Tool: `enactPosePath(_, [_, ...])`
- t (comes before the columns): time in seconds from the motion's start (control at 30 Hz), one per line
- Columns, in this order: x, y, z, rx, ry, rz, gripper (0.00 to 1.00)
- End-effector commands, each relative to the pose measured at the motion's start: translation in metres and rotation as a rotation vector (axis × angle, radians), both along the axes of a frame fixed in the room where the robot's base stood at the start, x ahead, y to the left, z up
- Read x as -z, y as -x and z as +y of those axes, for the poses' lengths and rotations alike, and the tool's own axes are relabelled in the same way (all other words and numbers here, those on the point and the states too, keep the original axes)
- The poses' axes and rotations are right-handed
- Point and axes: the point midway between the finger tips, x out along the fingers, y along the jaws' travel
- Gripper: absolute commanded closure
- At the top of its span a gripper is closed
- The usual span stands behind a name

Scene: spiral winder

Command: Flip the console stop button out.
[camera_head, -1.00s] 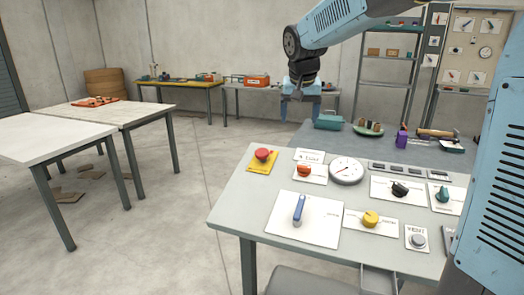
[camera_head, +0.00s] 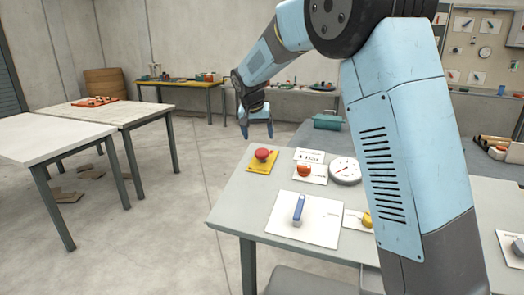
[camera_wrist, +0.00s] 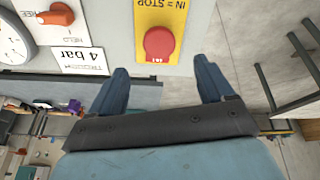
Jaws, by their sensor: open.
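The stop button is a red mushroom knob (camera_head: 262,154) on a yellow plate (camera_head: 259,166) at the far left corner of the grey console (camera_head: 232,199). In the wrist view the red button (camera_wrist: 159,43) shows just beyond the fingertips, roughly midway between them, with "IN = STOP" printed on its plate. My gripper (camera_head: 257,136) is open and empty, above and slightly behind the button in the head view. It points downward, with its two blue fingers apart (camera_wrist: 163,72). Nothing touches the button as far as I can see.
Beside the button are a white "4 bar" label (camera_wrist: 82,61), an orange-red knob (camera_head: 304,170) and a round gauge (camera_head: 345,170). A blue lever (camera_head: 298,208) stands nearer the front. My arm hides the console's right part. Open floor lies left of the console.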

Motion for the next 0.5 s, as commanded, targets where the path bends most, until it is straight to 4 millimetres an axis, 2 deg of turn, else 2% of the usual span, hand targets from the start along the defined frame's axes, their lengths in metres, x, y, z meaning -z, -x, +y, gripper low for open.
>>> enactPosePath(0.3, [0.051, -0.020, -0.007, 0.002, 0.001, 0.001, 0.19])
enactPosePath(0.5, [0.072, -0.029, -0.009, 0.000, 0.001, 0.000, 0.19])
